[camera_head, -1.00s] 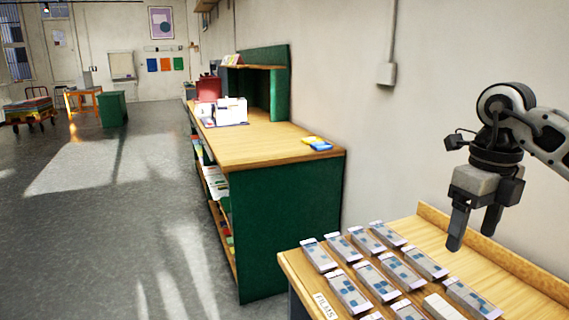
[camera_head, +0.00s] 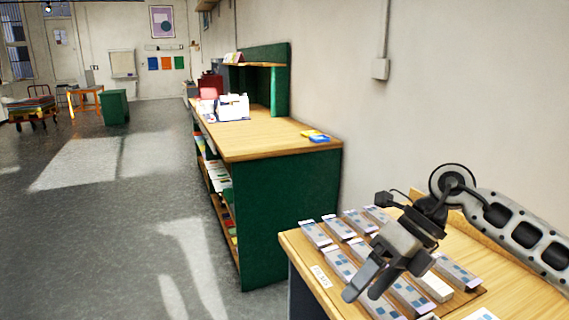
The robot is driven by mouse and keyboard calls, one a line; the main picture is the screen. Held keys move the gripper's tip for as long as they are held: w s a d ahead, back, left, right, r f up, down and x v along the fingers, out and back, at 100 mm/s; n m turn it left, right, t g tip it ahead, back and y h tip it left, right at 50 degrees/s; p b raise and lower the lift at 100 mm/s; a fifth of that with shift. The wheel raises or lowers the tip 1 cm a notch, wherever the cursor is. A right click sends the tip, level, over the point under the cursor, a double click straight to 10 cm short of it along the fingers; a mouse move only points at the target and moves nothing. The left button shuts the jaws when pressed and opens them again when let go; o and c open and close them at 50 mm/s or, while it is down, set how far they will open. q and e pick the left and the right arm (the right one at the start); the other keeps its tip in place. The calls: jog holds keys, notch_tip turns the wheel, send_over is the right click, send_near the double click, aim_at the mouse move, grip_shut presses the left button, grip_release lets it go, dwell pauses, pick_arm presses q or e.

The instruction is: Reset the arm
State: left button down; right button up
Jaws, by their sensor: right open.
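My right gripper (camera_head: 362,287) is in the lower right of the head view, at the end of my right arm. It is open and nothing shows between its fingers. It is tilted, with its fingers pointing down and left, and it covers part of the rows of small boxes (camera_head: 315,234) on the wooden table (camera_head: 297,244). I cannot tell whether its fingertips touch the boxes. My left gripper is not in view.
A green workbench (camera_head: 262,143) with a shelf stands left of the table, with blue and yellow items (camera_head: 316,135) on its near end. A wall (camera_head: 470,80) runs along the right. Open grey floor (camera_head: 110,240) lies to the left. A cart (camera_head: 32,108) stands far back.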

jog(key=s+a+m+t+y+b, duration=0.1)
jog(key=s+a+m+y, duration=0.2)
jog(key=a+y, duration=0.4)
jog(key=s+a+m+t+y+b, duration=0.1)
jog(key=s+a+m+y, duration=0.25)
jog(key=a+y, duration=0.3)
jog(key=w+d+f+m+t+h+b, duration=0.1)
jog(key=w+d+f+m+t+h, duration=0.2)
jog(key=m+t, duration=0.6)
jog(key=w+d+f+m+t+h+b, duration=0.1)
jog(key=d+f+m+t+h, duration=0.2)
jog(key=m+t, duration=0.65)
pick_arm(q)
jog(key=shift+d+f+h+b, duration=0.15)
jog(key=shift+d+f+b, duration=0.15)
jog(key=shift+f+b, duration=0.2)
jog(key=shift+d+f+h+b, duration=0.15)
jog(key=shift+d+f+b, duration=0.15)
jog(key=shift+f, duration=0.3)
pick_arm(e)
jog(key=s+d+f+m+g+h, duration=0.2)
jog(key=s+f+m+h, duration=0.1)
jog(key=f, duration=0.5)
jog(key=s+d+f+m+g+h, duration=0.3)
jog(key=s+f+m+h, duration=0.1)
jog(key=f+m, duration=0.3)
jog(key=s+d+f+m+g+h, duration=0.3)
jog(key=s+f+m, duration=0.3)
jog(key=f, duration=0.3)
jog(key=shift+h, duration=0.55)
